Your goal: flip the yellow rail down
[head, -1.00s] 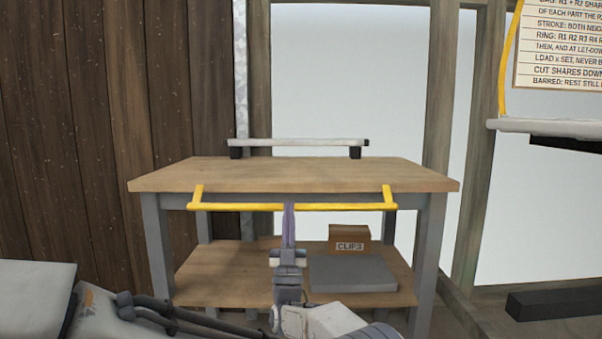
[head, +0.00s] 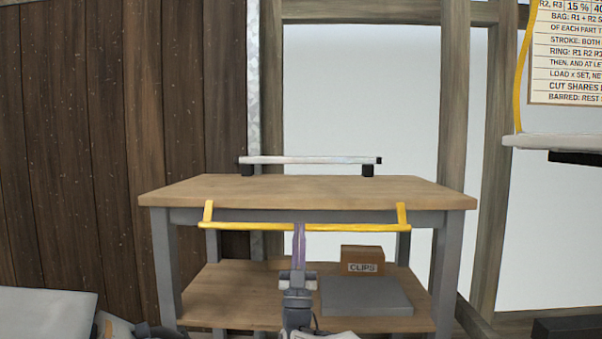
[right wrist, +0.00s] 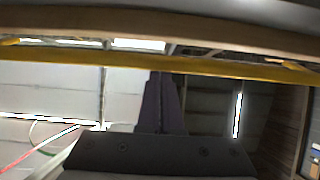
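The yellow rail (head: 350,227) hangs in front of the bench's near edge on two short arms, its bar a little below the tabletop. It also crosses the upper part of the right wrist view (right wrist: 230,67). My right gripper (head: 299,226) points at the middle of the bar, its purple fingers side by side and close together. In the head view the fingertips overlap the bar. In the right wrist view they end at the bar's lower edge; whether they touch it I cannot tell. Nothing shows between the fingers. My left gripper is out of view.
The wooden bench (head: 400,188) has a grey bar on two black blocks (head: 310,161) at its back. Its lower shelf holds a box marked CLIPS (head: 362,261) and a grey slab (head: 365,297). A pale ledge (head: 560,141) juts in at the right, below a sign.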

